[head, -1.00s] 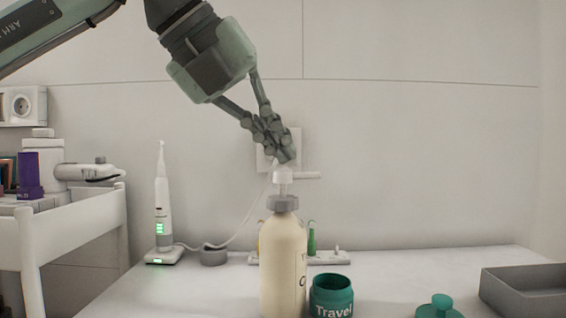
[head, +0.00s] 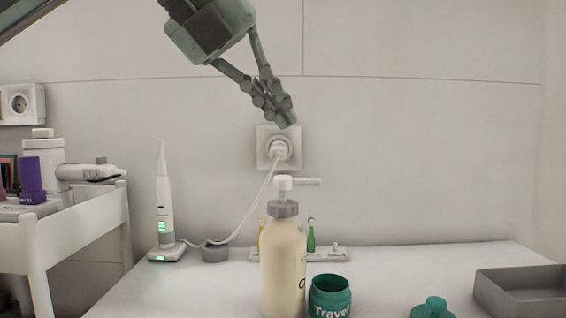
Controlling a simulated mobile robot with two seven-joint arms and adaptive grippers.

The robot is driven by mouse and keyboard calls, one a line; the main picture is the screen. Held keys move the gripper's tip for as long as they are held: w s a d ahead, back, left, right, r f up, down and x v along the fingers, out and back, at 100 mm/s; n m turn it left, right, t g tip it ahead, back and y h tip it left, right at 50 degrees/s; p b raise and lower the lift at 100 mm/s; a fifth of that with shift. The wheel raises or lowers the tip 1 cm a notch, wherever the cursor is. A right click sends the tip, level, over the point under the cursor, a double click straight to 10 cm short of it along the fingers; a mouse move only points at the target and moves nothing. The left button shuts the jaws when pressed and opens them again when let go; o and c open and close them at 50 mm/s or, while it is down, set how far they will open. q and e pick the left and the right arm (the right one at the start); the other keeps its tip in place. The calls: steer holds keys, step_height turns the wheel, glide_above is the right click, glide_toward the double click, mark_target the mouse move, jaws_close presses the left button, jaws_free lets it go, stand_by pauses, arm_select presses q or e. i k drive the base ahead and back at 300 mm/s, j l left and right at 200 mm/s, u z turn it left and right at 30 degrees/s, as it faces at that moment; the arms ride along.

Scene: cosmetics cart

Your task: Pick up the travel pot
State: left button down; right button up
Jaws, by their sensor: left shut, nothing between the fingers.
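The travel pot (head: 329,297) is a small teal open jar with "Travel" lettering, standing upright on the white table at the bottom of the head view. A cream pump bottle (head: 283,262) with a grey collar and white pump head stands just left of it. A teal lid with a knob (head: 433,308) lies on the table to the right of the pot. My left gripper (head: 288,120) is shut and empty, high above the pump bottle and in front of the wall socket. The right gripper is not in view.
A grey tray (head: 525,293) is at the right. An electric toothbrush (head: 164,212) stands on its charger at the left, its cable running to the wall socket (head: 279,160). A low rack (head: 327,255) with small bottles is behind. A white cart (head: 75,225) stands far left.

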mark_target(330, 295)
steer(key=k+j, duration=0.25)
steer(key=j, duration=0.15)
steer(key=k+j, duration=0.25)
steer(key=j, duration=0.2)
steer(key=k+j, duration=0.25)
steer(key=j, duration=0.15)
steer(key=k+j, duration=0.25)
steer(key=j, duration=0.2)
